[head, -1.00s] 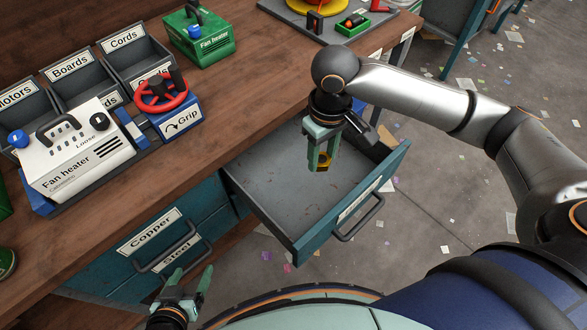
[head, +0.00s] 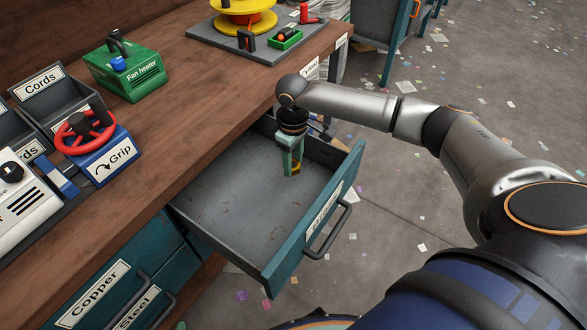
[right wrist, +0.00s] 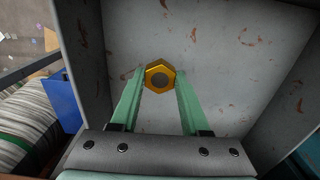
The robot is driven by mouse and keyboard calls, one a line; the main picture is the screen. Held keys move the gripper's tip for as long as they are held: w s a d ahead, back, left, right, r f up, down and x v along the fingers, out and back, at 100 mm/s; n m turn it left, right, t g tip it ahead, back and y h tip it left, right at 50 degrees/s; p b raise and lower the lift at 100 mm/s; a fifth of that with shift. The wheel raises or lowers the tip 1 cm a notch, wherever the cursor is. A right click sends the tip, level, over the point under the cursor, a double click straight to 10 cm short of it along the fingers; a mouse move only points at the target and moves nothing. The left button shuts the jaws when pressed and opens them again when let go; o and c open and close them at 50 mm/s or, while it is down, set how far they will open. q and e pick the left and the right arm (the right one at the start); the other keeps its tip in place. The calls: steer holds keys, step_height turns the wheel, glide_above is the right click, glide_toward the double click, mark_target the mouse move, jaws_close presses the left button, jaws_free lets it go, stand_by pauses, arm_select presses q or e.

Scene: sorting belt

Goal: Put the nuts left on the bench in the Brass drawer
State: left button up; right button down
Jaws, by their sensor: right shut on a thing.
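The open drawer (head: 250,205) has grey inner walls and a teal front with a label too blurred to read here. My right gripper (head: 292,170) points down inside the drawer's outline, toward its far right part. In the right wrist view, my right gripper (right wrist: 160,85) is shut on a brass-coloured hex nut (right wrist: 160,66), held between the fingertips above the drawer floor (right wrist: 215,60). No other nut shows on the visible bench (head: 190,130) or in the drawer. My left gripper is out of view.
Closed drawers labelled Copper (head: 92,294) and Steel (head: 136,310) are at lower left. On the bench stand a green fan heater (head: 125,68), a Grip fixture with a red wheel (head: 92,145), label bins (head: 45,95) and a grey board (head: 262,42) with a yellow spool.

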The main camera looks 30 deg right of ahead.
mark_target(294, 163)
steer(key=shift+w+d+f, duration=0.1)
steer(key=shift+f, duration=0.1)
step_height(294, 163, down, 2)
steer(key=shift+w+d+f+b, duration=0.1)
steer(key=shift+d+f+b, duration=0.1)
steer(key=shift+b, duration=0.45)
steer(key=shift+f, duration=0.5)
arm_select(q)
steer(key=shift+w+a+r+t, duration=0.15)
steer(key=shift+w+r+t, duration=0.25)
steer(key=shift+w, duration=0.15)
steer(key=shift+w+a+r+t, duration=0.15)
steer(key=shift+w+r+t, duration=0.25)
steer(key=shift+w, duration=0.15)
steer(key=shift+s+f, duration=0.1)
arm_select(e)
steer(key=shift+a+f, duration=0.1)
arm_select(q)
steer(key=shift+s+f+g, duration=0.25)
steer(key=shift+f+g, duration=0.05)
arm_select(e)
steer(key=shift+f, duration=0.25)
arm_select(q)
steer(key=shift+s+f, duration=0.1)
arm_select(e)
steer(key=shift+f, duration=0.1)
